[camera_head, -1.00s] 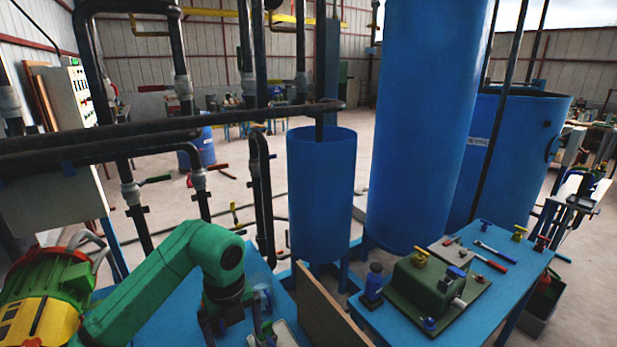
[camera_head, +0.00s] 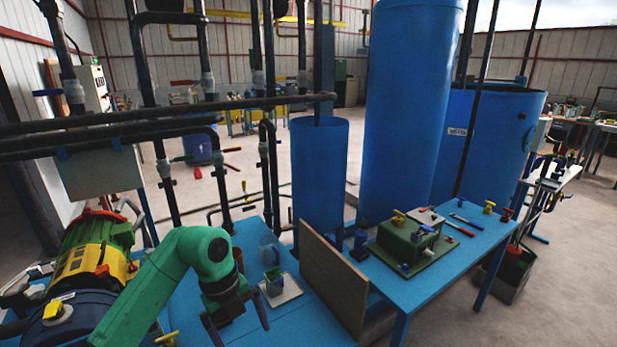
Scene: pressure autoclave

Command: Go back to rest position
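My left arm is green and comes in from the lower left of the head view. Its dark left gripper (camera_head: 240,333) points down over the left blue table (camera_head: 285,325). Its two fingers are spread apart with nothing seen between them. A small device on a pale plate (camera_head: 281,293) stands just beyond it to the right. My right gripper is not in view.
A yellow and green motor unit (camera_head: 95,250) stands left of the arm. A brown board (camera_head: 333,277) stands upright between the left table and the right table (camera_head: 480,243), which bears a green block (camera_head: 405,243). Blue tanks (camera_head: 410,120) and black pipes stand behind.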

